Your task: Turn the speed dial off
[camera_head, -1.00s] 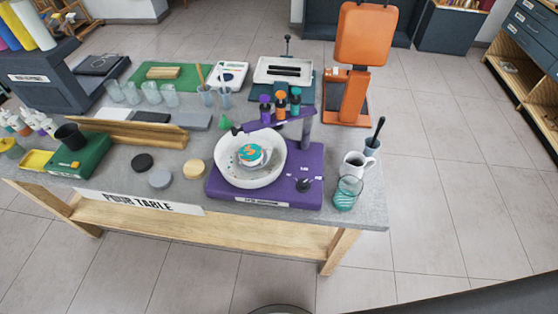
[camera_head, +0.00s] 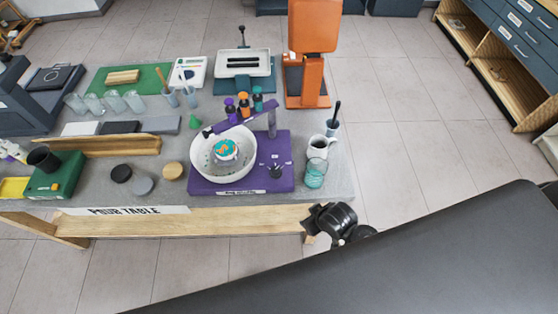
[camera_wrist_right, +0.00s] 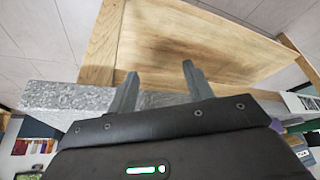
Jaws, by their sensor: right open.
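The speed dial (camera_head: 276,171) is a small black knob on the front right of the purple machine (camera_head: 240,183), which stands on the pour table. The machine carries a white round bowl (camera_head: 197,157) with a teal and orange piece (camera_head: 226,149) inside. My right gripper (camera_head: 322,214) is off the table's front right corner, below and to the right of the dial, apart from it. In the right wrist view the right gripper (camera_wrist_right: 158,82) is open and empty, its two fingers spread near the table's edge. My left gripper is not in view.
A white mug (camera_head: 318,147) and a teal glass (camera_head: 314,174) stand right of the machine. Paint bottles (camera_head: 244,104) stand behind the bowl. The table's front edge (camera_head: 125,210) and lower shelf (camera_wrist_right: 190,45) are near the right gripper.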

